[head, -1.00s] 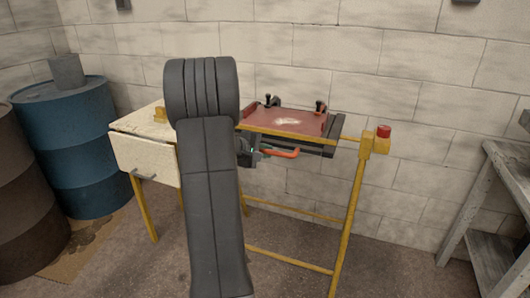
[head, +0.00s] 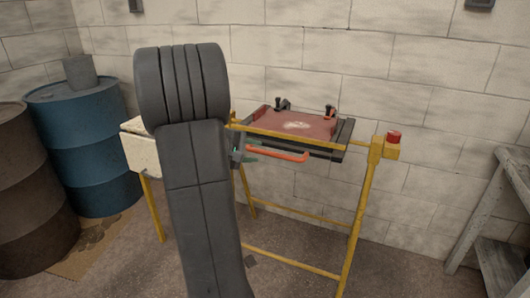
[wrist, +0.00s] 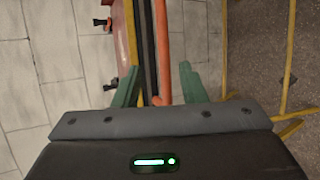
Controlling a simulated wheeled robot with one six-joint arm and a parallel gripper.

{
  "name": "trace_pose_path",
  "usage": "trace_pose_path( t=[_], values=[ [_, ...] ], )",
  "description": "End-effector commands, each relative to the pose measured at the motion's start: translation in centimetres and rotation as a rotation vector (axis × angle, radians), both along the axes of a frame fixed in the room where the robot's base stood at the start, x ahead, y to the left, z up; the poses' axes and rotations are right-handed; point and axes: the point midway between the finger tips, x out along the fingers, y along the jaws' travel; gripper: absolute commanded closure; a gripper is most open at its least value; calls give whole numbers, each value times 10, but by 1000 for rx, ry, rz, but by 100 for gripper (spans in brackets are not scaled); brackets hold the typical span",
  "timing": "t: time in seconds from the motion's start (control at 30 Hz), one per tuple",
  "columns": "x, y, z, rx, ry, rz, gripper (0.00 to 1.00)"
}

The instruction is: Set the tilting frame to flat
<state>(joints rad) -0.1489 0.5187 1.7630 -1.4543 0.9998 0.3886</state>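The tilting frame is a dark red plate (head: 290,128) with black clamps, held in a yellow stand (head: 359,215). It looks close to level in the head view, but I cannot tell its exact angle. An orange handle bar (head: 280,154) runs along its near side. In the wrist view the handle (wrist: 162,45) runs down between the two green fingers of my gripper (wrist: 157,85), with gaps on both sides. The gripper is open. In the head view my gripper (head: 244,151) is at the handle's left end, partly hidden behind my dark arm.
A red button on a yellow box (head: 393,145) sits at the stand's right corner. Blue (head: 84,145) and brown (head: 30,200) drums stand left, a grey bench (head: 490,215) right. A block wall is close behind.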

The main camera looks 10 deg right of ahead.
Motion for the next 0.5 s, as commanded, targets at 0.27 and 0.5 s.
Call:
trace_pose_path(
  t=[0.27,0.5],
  values=[
    [-15,24,14,-1,0,1,62],
    [-16,26,14,-1,1,0,62]
  ],
)
